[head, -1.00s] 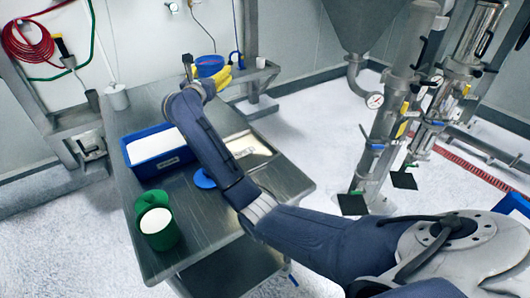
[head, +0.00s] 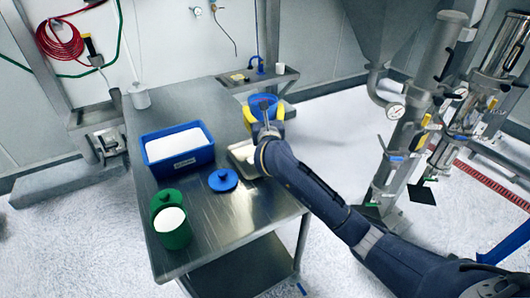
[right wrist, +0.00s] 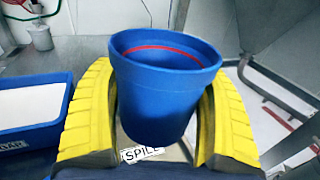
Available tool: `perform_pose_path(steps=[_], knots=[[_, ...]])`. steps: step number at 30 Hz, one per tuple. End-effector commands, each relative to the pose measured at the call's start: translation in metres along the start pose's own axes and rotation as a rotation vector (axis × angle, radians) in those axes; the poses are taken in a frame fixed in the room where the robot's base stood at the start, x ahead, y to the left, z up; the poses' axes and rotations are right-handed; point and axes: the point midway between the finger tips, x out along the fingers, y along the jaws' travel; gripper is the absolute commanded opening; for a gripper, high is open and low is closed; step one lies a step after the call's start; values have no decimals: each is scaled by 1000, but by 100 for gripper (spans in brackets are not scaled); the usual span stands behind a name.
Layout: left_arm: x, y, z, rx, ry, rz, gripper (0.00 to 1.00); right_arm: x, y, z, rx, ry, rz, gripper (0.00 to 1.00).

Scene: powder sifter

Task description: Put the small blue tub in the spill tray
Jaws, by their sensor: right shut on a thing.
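The small blue tub (head: 263,101) is held upright at the table's far right edge, near the spill tray (head: 240,152). My right gripper (head: 264,114) has its yellow fingers shut on the tub's two sides. In the right wrist view the tub (right wrist: 160,95) shows its open mouth and a red ring inside; its bottom is hidden. Part of the tray's "SPILL" label (right wrist: 142,154) shows below and beyond it. My arm hides much of the tray in the head view. My left gripper is not in view.
On the steel table (head: 240,215) are a blue bin of white powder (head: 180,162), a loose blue lid (head: 223,180) and a green container (head: 172,237) with white contents. The table's front right is clear.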

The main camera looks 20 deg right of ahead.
Motion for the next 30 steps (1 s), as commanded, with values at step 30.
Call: perform_pose_path(steps=[30], knots=[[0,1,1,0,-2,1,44,1,2,-145,-3,1,-4,34]])
